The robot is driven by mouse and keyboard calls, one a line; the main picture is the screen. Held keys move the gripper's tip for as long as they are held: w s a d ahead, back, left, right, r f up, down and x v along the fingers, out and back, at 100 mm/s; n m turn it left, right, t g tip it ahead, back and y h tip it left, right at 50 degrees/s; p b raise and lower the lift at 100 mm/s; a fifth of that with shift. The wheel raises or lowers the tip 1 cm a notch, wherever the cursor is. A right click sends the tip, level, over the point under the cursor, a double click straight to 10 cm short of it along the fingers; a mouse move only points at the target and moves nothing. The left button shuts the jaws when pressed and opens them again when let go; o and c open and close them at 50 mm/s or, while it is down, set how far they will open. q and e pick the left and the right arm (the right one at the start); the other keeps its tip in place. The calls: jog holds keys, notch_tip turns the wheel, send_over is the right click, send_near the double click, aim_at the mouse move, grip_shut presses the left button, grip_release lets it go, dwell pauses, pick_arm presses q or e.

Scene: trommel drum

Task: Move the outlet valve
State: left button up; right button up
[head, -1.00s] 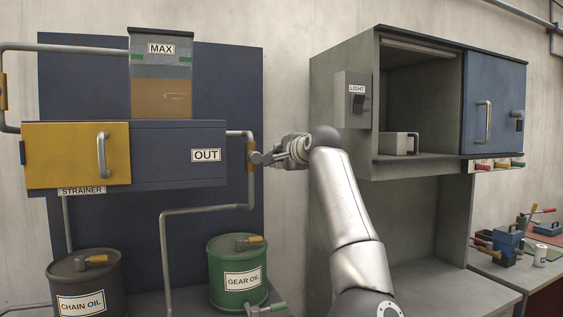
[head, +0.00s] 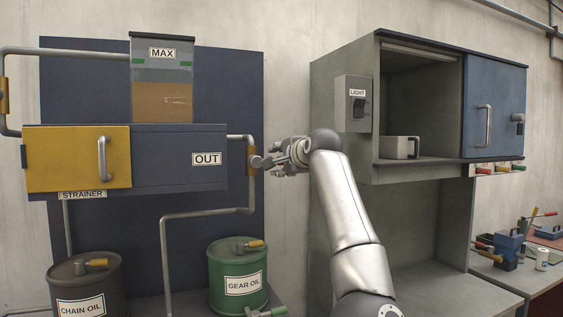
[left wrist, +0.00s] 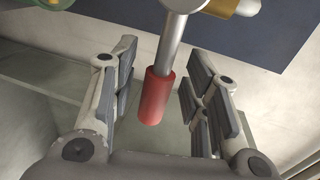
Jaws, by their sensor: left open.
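The outlet valve (head: 251,157) has a brass-coloured body on the pipe just right of the OUT label (head: 207,159). In the left wrist view its metal lever ends in a red grip (left wrist: 155,96), and the brass body (left wrist: 236,5) shows at the top edge. My left gripper (head: 282,160) is beside the valve, on its right. In the left wrist view the left gripper (left wrist: 160,75) is open, with a finger on each side of the red grip and a gap on both sides. In the head view the hand hides most of the lever. My right gripper is not in view.
A yellow-doored strainer box (head: 78,158) and a hopper marked MAX (head: 161,95) are left of the valve. A green gear oil drum (head: 237,275) stands below it. A grey cabinet (head: 345,145) with a light switch (head: 356,104) is at the right. Bare wall lies between.

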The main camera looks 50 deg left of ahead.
pick_arm(q)
jog(key=shift+d, duration=0.1)
jog(key=v, duration=1.2)
dwell(0.4)
